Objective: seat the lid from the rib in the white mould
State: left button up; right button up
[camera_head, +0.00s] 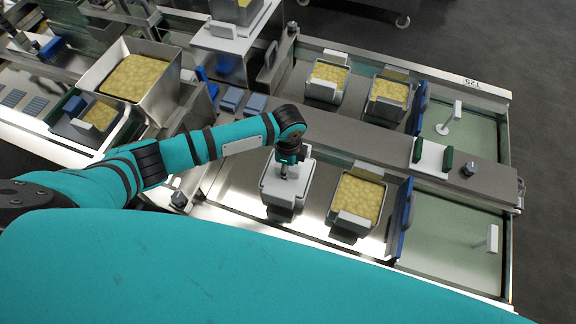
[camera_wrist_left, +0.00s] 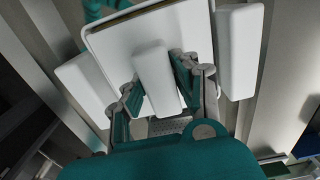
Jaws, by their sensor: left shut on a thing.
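The white mould (camera_head: 272,205) stands on the steel bed, left of a curd-filled mould. Its two white side grips (camera_wrist_left: 240,50) flank the lid in the left wrist view. My left gripper (camera_head: 285,172) is directly above this mould, pointing down. Its fingers (camera_wrist_left: 160,82) are shut on the upright rib (camera_wrist_left: 153,68) of the white lid (camera_wrist_left: 193,28). The lid lies over the mould's mouth, with a thin yellowish strip along its far edge. I cannot tell whether it rests inside the rim or is held just above. My right gripper is not in view.
A curd-filled mould (camera_head: 359,199) stands close on the right, with a blue plate (camera_head: 399,218) beyond it. Two more filled moulds (camera_head: 327,81) stand in the back lane. A steel rail (camera_head: 350,134) separates the lanes. A large curd bin (camera_head: 175,92) is at left.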

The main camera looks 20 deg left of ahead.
pick_arm(q)
jog(key=shift+f, duration=0.55)
dwell(0.6)
jog(key=o, duration=1.1)
notch_tip(320, 180, up, 10)
jog(key=p, duration=1)
jog(key=shift+s, duration=0.15)
